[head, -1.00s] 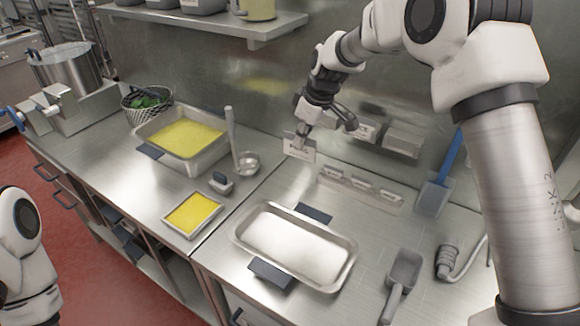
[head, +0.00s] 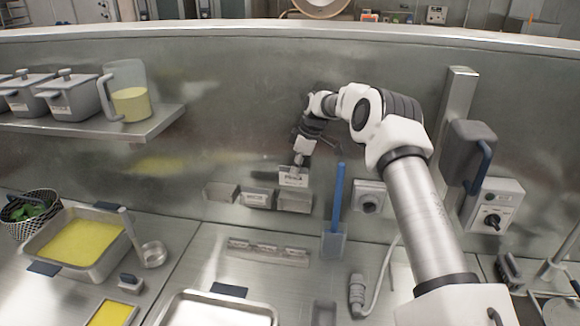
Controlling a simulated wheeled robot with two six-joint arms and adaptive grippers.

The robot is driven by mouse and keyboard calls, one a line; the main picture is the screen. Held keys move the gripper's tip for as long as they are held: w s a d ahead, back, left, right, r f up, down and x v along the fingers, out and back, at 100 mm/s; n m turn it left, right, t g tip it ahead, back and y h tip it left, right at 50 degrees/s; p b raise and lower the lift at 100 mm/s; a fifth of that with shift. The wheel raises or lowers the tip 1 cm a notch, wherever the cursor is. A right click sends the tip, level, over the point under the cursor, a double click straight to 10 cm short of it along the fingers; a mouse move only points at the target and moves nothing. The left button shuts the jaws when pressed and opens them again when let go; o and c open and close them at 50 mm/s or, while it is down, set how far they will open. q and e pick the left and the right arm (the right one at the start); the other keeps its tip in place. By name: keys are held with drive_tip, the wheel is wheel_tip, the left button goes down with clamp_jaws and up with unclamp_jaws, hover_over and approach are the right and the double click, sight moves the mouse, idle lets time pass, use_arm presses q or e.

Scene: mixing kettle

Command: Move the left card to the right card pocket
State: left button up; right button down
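My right gripper (head: 298,166) is shut on a white card (head: 293,178) with dark print, pinching it at its top edge. The card is upright in front of the steel back wall, just above the right card pocket (head: 295,201); I cannot tell whether its lower edge is inside the pocket. The middle card pocket (head: 257,199) shows a white printed card face. The left card pocket (head: 220,193) shows no card. My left gripper is out of view.
A low rack with labelled slots (head: 267,251) stands on the counter below the pockets. A blue-handled scraper (head: 337,215) leans at the wall right of them. A wall control box (head: 369,197) is further right. A shelf (head: 150,125) projects at upper left.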

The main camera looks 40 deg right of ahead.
sight(296, 183)
wheel_tip(296, 183, down, 5)
drive_tip(key=b, duration=0.3)
drive_tip(key=shift+d+r, duration=0.1)
drive_tip(key=shift+r, duration=0.2)
drive_tip(key=shift+f, duration=0.2)
drive_tip(key=shift+s, duration=0.15)
drive_tip(key=shift+f, duration=0.1)
drive_tip(key=shift+f, duration=0.15)
drive_tip(key=shift+f+b, duration=1.05)
drive_tip(key=shift+f, duration=0.75)
drive_tip(key=shift+f, duration=0.2)
